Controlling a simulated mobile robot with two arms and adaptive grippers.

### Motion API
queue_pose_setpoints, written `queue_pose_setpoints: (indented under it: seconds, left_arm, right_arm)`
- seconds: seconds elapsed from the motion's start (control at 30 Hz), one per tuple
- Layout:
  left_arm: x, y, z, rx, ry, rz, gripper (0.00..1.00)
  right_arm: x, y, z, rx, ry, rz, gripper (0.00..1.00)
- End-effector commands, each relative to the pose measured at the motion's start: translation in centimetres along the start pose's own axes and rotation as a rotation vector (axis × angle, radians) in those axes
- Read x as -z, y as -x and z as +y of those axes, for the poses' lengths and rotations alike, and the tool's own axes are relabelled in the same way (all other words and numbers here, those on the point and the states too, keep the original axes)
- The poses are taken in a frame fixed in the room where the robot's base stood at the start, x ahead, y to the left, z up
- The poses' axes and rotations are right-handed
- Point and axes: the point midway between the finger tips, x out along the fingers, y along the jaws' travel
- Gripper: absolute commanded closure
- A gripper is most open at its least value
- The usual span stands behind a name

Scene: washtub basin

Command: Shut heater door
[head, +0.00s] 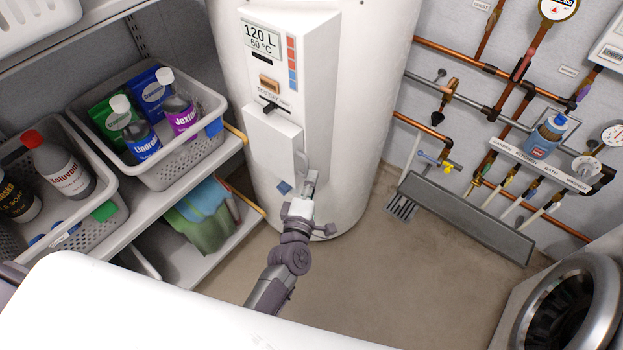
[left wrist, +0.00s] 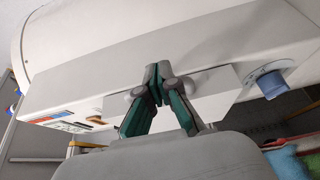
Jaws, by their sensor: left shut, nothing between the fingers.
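The heater (head: 345,90) is a large white cylinder with a raised front column that carries a display. Its small white door (head: 272,145) is on the lower part of that column, with a pale handle on its right side. The door lies close to the column, but I cannot tell if it is fully shut. My left gripper (head: 311,178) is just below and right of the door. In the left wrist view its fingers (left wrist: 158,78) meet, empty, in front of the door (left wrist: 220,92) and hide part of it. I cannot tell whether they touch it. My right gripper is out of view.
A blue knob (head: 285,187) sits below the door. Shelves with a grey basket (head: 185,165) of bottles stand close on the left. Copper pipes (head: 460,60) line the wall at right, and a round-doored machine (head: 570,310) is at lower right. The floor (head: 400,285) between is clear.

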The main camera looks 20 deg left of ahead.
Motion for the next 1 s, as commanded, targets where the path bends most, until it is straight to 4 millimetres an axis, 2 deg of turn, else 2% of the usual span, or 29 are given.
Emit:
queue_pose_setpoints:
  seconds: [0.17, 0.6, 0.8, 1.0]
  left_arm:
    - [0.0, 1.2, -0.1, 0.001, -0.001, 0.0, 1.0]
    - [0.0, 9.9, -0.1, 0.002, -0.001, 0.0, 1.0]
    - [0.0, 11.8, 0.0, 0.0, -0.001, 0.0, 1.0]
    - [0.0, 12.0, 0.0, 0.0, -0.001, 0.0, 1.0]
  right_arm:
    - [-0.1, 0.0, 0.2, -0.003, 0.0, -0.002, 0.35]
    - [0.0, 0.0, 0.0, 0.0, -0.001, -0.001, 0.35]
    - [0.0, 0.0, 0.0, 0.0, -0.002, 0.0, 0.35]
    - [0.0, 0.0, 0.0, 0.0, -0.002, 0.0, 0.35]
